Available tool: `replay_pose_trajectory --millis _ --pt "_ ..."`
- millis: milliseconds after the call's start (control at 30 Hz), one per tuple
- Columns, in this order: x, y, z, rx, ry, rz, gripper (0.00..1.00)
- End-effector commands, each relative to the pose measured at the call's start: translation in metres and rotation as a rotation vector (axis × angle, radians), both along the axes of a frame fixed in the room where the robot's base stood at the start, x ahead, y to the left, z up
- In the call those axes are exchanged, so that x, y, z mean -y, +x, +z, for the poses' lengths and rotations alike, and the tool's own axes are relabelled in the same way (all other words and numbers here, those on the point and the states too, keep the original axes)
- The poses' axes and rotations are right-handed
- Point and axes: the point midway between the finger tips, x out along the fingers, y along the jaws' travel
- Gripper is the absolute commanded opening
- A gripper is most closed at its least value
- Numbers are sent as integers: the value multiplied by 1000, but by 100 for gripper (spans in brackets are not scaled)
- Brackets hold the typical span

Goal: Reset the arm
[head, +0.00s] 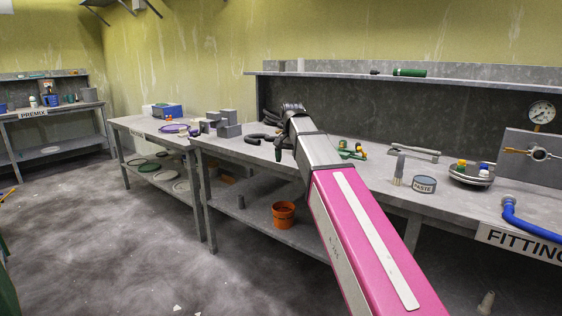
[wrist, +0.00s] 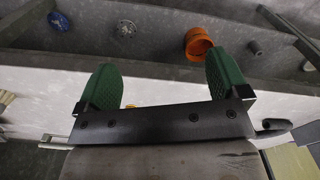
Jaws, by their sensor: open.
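My gripper (wrist: 163,62) is open, its two green fingers apart with nothing held between them. In the head view my pink and grey arm reaches out over the fittings bench (head: 455,200); the fingers cannot be clearly made out there. The wrist view looks past the fingers at the bench's pale front edge and the lower shelf. An orange pail (head: 284,215) stands on that lower shelf, apart from my gripper. The pail also shows in the wrist view (wrist: 198,43), near the right fingertip.
Grey blocks (head: 226,125), a brush (head: 398,170), a paste tin (head: 424,185) and a tray of caps (head: 471,176) stand on the bench. A blue hose (head: 530,230) lies at right. A raised shelf (head: 450,80) runs behind. The floor at left is mostly clear.

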Motion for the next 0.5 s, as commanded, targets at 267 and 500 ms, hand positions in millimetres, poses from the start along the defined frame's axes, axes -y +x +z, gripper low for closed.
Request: replay_pose_trajectory --millis 267,500 --pt "39 -23 -112 -3 -1 70 93" --pt "73 -53 -198 -3 0 134 93"
